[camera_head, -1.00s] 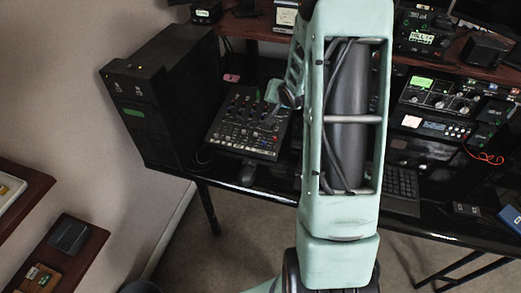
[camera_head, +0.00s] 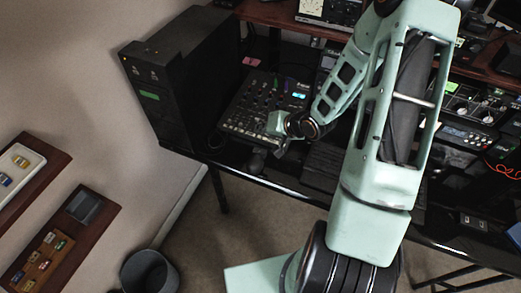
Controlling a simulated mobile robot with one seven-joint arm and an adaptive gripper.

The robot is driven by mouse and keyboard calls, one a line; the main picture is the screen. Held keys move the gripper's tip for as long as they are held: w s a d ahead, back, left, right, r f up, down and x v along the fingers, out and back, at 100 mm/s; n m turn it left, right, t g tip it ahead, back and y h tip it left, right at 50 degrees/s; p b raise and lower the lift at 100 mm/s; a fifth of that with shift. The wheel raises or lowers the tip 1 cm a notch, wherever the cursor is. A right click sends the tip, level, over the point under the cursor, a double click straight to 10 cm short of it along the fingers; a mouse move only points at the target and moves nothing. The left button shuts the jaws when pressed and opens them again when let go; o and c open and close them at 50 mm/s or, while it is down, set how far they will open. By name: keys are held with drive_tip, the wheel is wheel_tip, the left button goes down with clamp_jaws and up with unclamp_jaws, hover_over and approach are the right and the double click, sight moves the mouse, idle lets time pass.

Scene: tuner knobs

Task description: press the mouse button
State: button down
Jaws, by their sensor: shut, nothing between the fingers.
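A small dark rounded thing (camera_head: 257,159), which looks like the mouse, lies on the black desk near its front edge, just in front of the mixer. It is dim, and its button cannot be made out. My gripper (camera_head: 282,151) is shut and empty, pointing down a little to the right of the mouse. I cannot tell its height above the desk or whether it touches anything. My arm comes in from the right and hides part of the desk behind it.
The mixer (camera_head: 262,105) stands behind my gripper, and a black computer tower (camera_head: 170,85) stands to the left. A dark keyboard (camera_head: 322,165) lies right of my gripper. Radio gear (camera_head: 470,105) fills the right side. A bin (camera_head: 150,272) stands on the floor.

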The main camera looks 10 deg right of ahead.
sight(261, 152)
wheel_tip(261, 152, down, 9)
drive_tip(key=b, duration=0.8)
idle(1.3)
drive_tip(key=shift+f+b, duration=0.3)
drive_tip(key=shift+f, duration=0.05)
drive_tip(key=shift+f, duration=0.3)
idle(0.4)
drive_tip(key=shift+r, duration=0.15)
drive_tip(key=shift+r+p, duration=0.55)
drive_tip(key=shift+r, duration=0.05)
